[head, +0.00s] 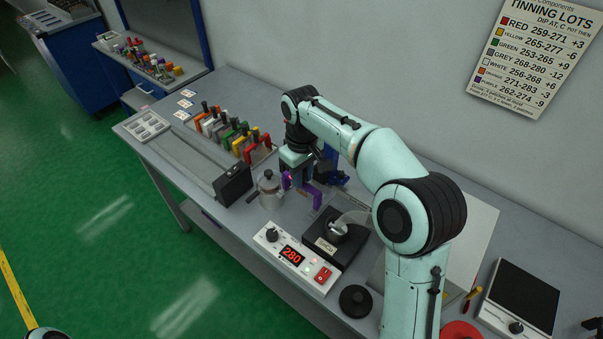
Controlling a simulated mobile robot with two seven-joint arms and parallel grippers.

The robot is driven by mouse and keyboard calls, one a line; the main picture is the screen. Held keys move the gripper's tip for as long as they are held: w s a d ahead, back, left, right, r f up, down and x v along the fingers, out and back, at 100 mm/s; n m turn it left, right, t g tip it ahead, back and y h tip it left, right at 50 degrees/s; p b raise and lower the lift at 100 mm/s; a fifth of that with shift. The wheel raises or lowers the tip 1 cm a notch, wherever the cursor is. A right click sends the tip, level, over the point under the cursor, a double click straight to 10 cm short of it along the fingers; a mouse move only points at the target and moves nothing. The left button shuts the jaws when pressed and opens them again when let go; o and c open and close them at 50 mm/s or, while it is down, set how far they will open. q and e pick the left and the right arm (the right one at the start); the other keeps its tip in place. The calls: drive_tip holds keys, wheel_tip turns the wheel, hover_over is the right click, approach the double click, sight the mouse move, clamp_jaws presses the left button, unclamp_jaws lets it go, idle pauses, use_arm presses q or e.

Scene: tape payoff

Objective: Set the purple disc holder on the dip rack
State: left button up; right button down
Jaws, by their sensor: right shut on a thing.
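My right gripper (291,172) is shut on the purple disc holder (316,196), above the bench behind the metal pot. The holder's purple parts show below and to the right of the jaws; the gripper hides the rest. A blue stand (337,178) is just right of the gripper, partly hidden by my arm. A row of coloured holders (232,136) with black handles stands behind and to the left. I cannot tell for certain which of these is the dip rack. My left gripper is not in view.
A black box (233,185) and a metal pot (270,190) stand left of the gripper. A white tray (147,126) lies at the left bench end. A wall chart (535,50) hangs behind.

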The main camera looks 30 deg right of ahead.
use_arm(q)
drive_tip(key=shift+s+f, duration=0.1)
use_arm(e)
drive_tip(key=shift+f, duration=0.35)
idle(0.5)
drive_tip(key=shift+c, duration=1.6)
unclamp_jaws()
drive_tip(key=shift+r, duration=0.1)
drive_tip(key=shift+r+p, duration=1.2)
drive_tip(key=shift+r, duration=1.05)
drive_tip(key=shift+r+p, duration=0.4)
drive_tip(key=shift+r, duration=0.8)
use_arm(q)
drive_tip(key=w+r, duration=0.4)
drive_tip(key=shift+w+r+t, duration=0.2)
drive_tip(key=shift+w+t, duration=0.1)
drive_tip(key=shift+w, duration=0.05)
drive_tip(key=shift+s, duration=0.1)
use_arm(e)
drive_tip(key=shift+s+f, duration=0.1)
